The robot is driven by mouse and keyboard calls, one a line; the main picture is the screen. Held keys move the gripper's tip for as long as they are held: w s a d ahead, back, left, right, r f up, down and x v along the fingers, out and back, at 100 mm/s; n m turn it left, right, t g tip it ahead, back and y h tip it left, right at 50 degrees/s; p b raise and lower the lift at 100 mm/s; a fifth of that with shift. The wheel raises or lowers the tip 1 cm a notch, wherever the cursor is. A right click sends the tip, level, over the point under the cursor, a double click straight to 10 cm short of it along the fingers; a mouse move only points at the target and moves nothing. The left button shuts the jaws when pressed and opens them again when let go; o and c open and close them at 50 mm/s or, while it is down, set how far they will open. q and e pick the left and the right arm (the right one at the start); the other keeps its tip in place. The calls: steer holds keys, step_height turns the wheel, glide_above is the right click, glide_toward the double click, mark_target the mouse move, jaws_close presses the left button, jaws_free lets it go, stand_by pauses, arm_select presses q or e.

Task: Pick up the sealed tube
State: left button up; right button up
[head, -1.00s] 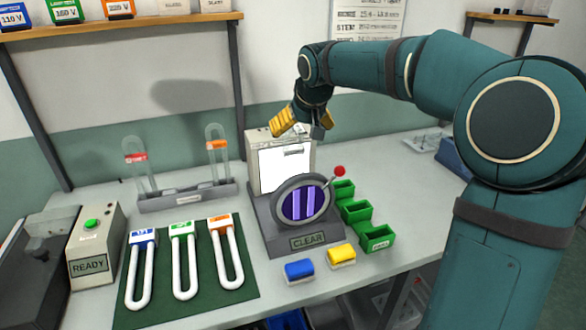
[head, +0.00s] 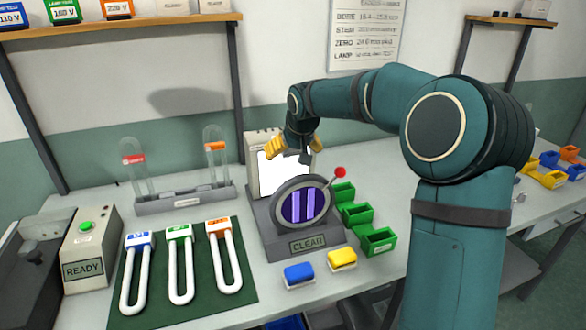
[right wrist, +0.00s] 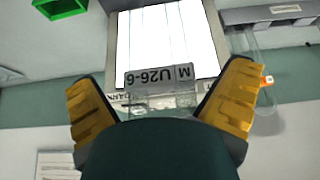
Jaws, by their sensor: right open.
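My right gripper (head: 296,150) is open, in front of the white lit panel (head: 266,176) behind the round purple-windowed device. Two clear upright tubes, one with a red band (head: 134,160) and one with an orange band (head: 216,147), stand in the grey rack. My left gripper is not in view.
The purple-windowed device (head: 302,206) has a red-knobbed lever. Green bins (head: 379,241) stand to its right, blue and yellow blocks (head: 299,273) in front. Several white U-shaped tubes (head: 181,270) lie on the green mat (head: 236,306). A READY box (head: 88,250) stands left.

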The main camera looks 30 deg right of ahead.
steer(key=c, duration=1.3)
steer(key=shift+r, duration=0.1)
